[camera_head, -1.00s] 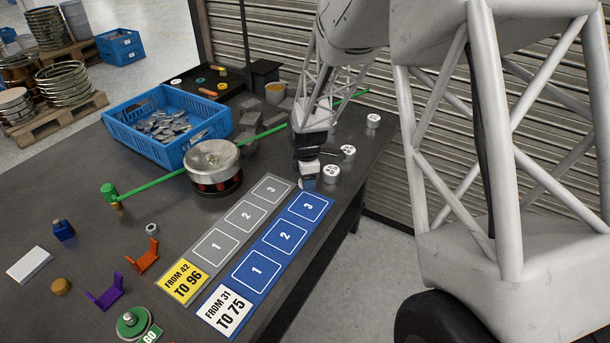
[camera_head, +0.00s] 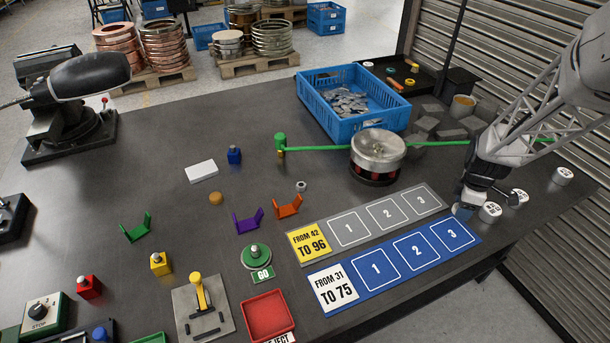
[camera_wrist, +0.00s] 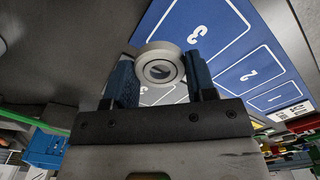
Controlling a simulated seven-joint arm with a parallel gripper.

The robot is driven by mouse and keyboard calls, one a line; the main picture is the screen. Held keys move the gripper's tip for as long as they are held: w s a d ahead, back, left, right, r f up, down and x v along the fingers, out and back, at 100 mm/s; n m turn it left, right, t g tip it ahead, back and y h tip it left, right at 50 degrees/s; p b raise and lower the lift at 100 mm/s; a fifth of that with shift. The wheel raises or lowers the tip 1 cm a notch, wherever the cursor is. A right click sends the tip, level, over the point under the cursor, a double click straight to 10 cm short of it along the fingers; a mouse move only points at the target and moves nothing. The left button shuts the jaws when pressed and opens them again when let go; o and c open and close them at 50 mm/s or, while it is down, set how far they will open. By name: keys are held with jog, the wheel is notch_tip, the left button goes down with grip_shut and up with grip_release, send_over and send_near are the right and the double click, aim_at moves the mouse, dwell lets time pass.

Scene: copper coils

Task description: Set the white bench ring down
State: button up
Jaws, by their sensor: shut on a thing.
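In the head view my gripper (camera_head: 462,210) is low at the right, by the far end of the numbered strips, near slot 3. The held ring is hard to make out there. In the wrist view, the blue strip (camera_wrist: 210,45) lies beyond the ring. I cannot tell whether the ring touches the table.
White labelled cylinders (camera_head: 490,212) stand close right of my gripper. A grey strip (camera_head: 330,241) lies beside the blue one. A round metal drum (camera_head: 377,152), green rod (camera_head: 320,149) and blue crate (camera_head: 330,118) are farther left. A small pale ring (camera_head: 301,186) lies near an orange cradle (camera_head: 288,207).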

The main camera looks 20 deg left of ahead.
notch_tip(320, 180, up, 10)
jog(key=r, duration=0.1)
jog(key=w+a+n, duration=0.2)
jog(key=w+a, duration=0.1)
jog(key=a, duration=1)
jog(key=w+a+n, duration=0.2)
jog(key=w+a, duration=0.1)
jog(key=a, duration=0.9)
jog(key=s+a+n, duration=0.2)
jog(key=s+a, duration=0.2)
jog(key=a, duration=0.9)
jog(key=s+a+n, duration=0.1)
jog(key=s+a, duration=0.2)
jog(key=a, duration=0.9)
jog(key=s+a+n, duration=0.2)
jog(key=s+a, duration=0.2)
jog(key=a, duration=0.9)
jog(key=shift+w+f, duration=0.15)
jog(key=shift+f, duration=1.3)
jog(key=shift+w+f, duration=0.1)
jog(key=shift+f, duration=1.3)
jog(key=shift+d, duration=0.1)
jog(key=shift+f, duration=3.1)
